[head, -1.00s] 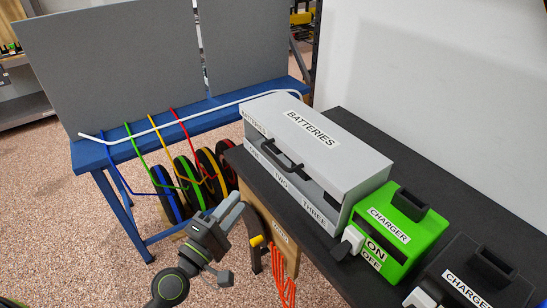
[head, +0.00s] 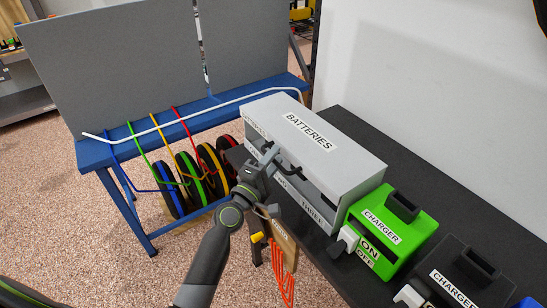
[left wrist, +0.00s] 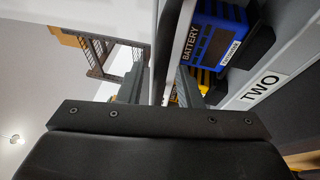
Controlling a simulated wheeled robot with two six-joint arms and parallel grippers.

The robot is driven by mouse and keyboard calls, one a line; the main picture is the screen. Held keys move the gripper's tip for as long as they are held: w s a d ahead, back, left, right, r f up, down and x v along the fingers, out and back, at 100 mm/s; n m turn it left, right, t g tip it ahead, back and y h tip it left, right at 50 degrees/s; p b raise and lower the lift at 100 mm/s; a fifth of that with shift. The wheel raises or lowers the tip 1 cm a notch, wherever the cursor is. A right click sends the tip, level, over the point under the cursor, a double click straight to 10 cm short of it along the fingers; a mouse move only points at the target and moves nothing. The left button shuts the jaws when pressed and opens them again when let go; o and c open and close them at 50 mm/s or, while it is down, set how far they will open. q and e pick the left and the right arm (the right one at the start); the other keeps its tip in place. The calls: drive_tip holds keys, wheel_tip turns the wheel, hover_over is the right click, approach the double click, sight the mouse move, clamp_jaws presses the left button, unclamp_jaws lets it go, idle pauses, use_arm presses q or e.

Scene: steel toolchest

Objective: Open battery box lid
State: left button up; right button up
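The grey battery box (head: 345,160), labelled BATTERIES, stands on the dark bench with its lid (head: 275,112) down. A black handle (head: 294,169) sticks out at the lid's front edge. My left gripper (head: 268,157) is at the handle's left part and hides some of it. In the left wrist view the fingers (left wrist: 160,85) stand apart, with a dark bar, seemingly the handle (left wrist: 169,50), between them; contact cannot be told. A blue battery (left wrist: 217,38) shows inside the box, with yellow below it. My right gripper is not in view.
A green charger (head: 385,228) and a black charger (head: 462,280) stand to the right of the box. A blue table (head: 130,150) with coloured cables and spools is behind left. Orange cords (head: 283,270) hang at the bench front.

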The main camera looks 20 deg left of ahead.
use_arm(q)
clamp_jaws()
idle(0.3)
